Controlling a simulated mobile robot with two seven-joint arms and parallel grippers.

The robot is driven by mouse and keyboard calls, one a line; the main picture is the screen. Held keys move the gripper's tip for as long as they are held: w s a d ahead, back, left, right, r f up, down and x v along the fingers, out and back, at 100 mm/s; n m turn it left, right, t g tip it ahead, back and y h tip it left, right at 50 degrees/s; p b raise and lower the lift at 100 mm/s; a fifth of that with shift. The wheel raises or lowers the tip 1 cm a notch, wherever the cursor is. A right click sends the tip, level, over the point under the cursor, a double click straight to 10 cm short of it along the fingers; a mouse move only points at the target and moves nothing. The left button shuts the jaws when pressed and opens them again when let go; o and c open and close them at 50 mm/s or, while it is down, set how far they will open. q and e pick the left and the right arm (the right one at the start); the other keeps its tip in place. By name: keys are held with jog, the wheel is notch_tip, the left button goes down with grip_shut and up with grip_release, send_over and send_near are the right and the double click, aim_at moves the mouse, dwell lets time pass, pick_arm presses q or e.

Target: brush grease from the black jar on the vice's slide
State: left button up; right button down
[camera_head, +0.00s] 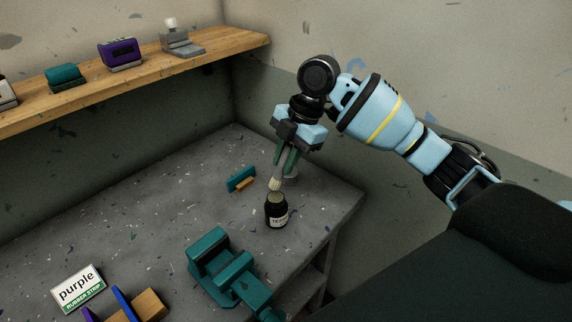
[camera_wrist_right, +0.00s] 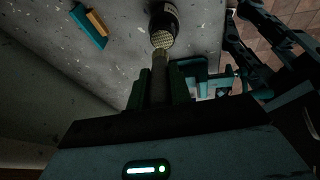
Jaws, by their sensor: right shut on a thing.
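The black jar (camera_head: 276,211) with a pale label stands upright on the grey bench. In the right wrist view the jar (camera_wrist_right: 164,14) is at the top. My right gripper (camera_head: 287,160) is shut on a brush (camera_head: 274,184), bristles down. The bristle tip (camera_wrist_right: 162,39) shows just in front of the jar in the wrist view; I cannot tell whether it touches the jar. The green vice (camera_head: 222,263) sits on the bench in front of the jar; it also shows in the wrist view (camera_wrist_right: 192,77). The left gripper is not in view.
A teal and orange block (camera_head: 241,179) lies behind the jar. A white sign reading "purple" (camera_head: 78,288) and a wooden block with blue and purple pieces (camera_head: 148,305) are at front left. A wooden shelf (camera_head: 141,70) holds several items. The bench's left middle is clear.

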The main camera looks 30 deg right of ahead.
aim_at(286, 145)
jog(key=shift+r, duration=2.1)
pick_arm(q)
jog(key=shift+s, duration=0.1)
